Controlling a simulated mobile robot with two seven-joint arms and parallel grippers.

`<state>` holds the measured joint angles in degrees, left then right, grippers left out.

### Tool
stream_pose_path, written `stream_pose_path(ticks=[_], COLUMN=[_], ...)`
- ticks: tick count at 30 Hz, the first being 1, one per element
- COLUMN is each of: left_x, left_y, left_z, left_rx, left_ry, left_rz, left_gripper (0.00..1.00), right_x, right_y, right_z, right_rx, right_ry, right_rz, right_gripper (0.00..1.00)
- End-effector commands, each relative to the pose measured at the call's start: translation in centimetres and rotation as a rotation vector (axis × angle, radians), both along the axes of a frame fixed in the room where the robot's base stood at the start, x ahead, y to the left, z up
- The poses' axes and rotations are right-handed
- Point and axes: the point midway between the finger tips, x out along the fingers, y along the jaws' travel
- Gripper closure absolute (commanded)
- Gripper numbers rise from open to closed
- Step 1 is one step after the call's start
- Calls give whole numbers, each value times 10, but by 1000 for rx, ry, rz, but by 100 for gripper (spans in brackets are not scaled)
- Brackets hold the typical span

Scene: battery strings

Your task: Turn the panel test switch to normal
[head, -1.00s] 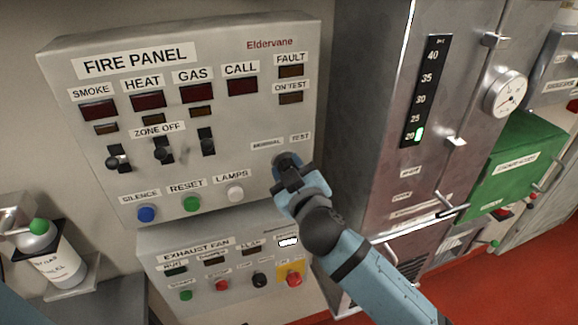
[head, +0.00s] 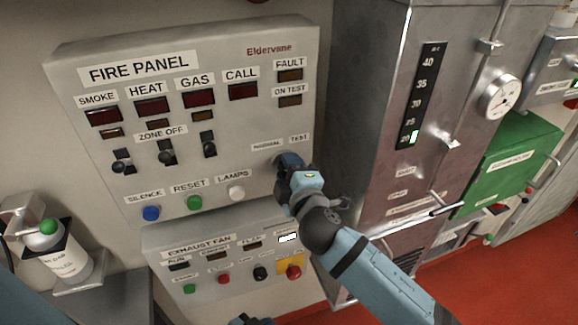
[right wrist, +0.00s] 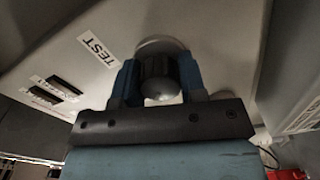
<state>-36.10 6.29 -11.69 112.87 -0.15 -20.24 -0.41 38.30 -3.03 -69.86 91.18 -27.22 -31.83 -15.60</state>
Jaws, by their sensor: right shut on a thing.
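The grey fire panel (head: 130,215) fills the left and middle of the head view. Its test switch, a dark round knob (right wrist: 160,78) on a pale round base, shows in the right wrist view next to the TEST label (right wrist: 97,48). My right gripper (right wrist: 160,86) is shut on this knob, one blue finger on each side. In the head view my right gripper (head: 284,164) hides most of the switch, just below the NORMAL label (head: 268,146) and the TEST label (head: 299,138). A dark tip at the bottom edge looks like my left gripper (head: 252,320); its jaws cannot be made out.
The lamps button (head: 236,193) and zone-off toggles (head: 209,148) are left of my right gripper. The exhaust fan panel (head: 215,262) with a red knob (head: 293,272) is below. A steel cabinet (head: 375,140) stands close on the right.

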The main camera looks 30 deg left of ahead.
Motion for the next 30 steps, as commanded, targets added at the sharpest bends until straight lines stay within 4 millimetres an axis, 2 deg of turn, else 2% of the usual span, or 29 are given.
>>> stream_pose_path(ticks=[7, 22, 23, 25, 30], left_x=[8, 3, 3, 3, 3], left_y=[0, 1, 1, 1, 0], left_z=[1, 0, 0, 1, 2], left_rx=[-5, -3, -3, -3, -4], left_ry=[-5, 2, 1, 1, -1], left_rz=[9, 8, 8, 7, 6], left_gripper=[100, 100, 100, 100, 100], right_x=[0, 0, 0, 0, 0], right_y=[0, 0, 0, 0, 0], right_z=[1, 0, 0, 0, 0], right_rx=[-44, -54, -54, -55, -54], right_ry=[-50, -62, -62, -61, -60], right_rz=[1, 0, 0, 0, 0], right_gripper=[85, 85, 55, 39, 37])
